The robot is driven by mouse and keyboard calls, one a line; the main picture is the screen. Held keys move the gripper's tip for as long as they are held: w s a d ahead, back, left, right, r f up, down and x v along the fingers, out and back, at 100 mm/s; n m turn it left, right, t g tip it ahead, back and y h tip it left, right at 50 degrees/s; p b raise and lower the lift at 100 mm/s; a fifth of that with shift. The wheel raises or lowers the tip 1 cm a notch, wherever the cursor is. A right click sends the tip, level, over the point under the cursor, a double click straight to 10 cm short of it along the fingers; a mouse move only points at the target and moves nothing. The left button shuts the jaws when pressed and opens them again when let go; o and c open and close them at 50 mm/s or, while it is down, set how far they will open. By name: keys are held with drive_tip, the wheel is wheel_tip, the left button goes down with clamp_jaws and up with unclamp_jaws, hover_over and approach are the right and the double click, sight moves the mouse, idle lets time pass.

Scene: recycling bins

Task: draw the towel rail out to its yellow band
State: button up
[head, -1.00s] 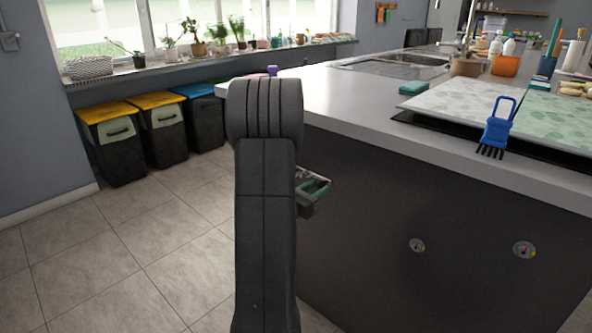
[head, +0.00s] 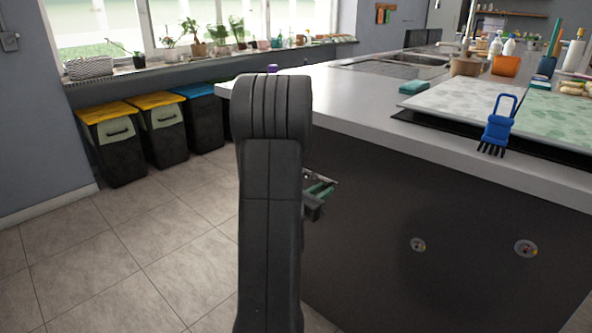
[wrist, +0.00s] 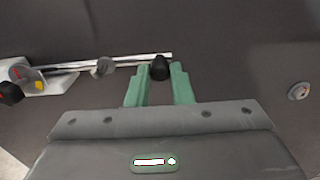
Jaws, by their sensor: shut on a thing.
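The towel rail (wrist: 130,60) shows in the wrist view as thin metal bars along the dark panel, running from a pale bracket (wrist: 58,80) at the left. A grey metal knob (wrist: 103,68) sits on it. A small yellow patch (wrist: 40,86) and a red patch show near the bracket. My gripper (wrist: 161,76) has green fingers shut on a black knob (wrist: 160,67) at the rail's right end. In the head view my gripper (head: 318,190) is beside the island's dark side, and my arm hides most of the rail. I cannot tell how far the rail is out.
A black knob (wrist: 10,93) sits at the far left of the wrist view. A round dial (wrist: 298,91) is on the panel at right. The island's countertop (head: 350,105) overhangs the panel. Bins (head: 112,150) stand along the back-left wall. The tiled floor (head: 150,240) at left is clear.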

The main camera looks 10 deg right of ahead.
drive_tip(key=s+d+b, duration=0.3)
drive_tip(key=s+d, duration=0.3)
drive_tip(key=s, duration=0.1)
drive_tip(key=shift+s, duration=0.35)
idle(1.5)
drive_tip(key=o, duration=0.9)
drive_tip(key=shift+b+v, duration=0.65)
drive_tip(key=shift+v, duration=1.85)
drive_tip(key=shift+d, duration=0.15)
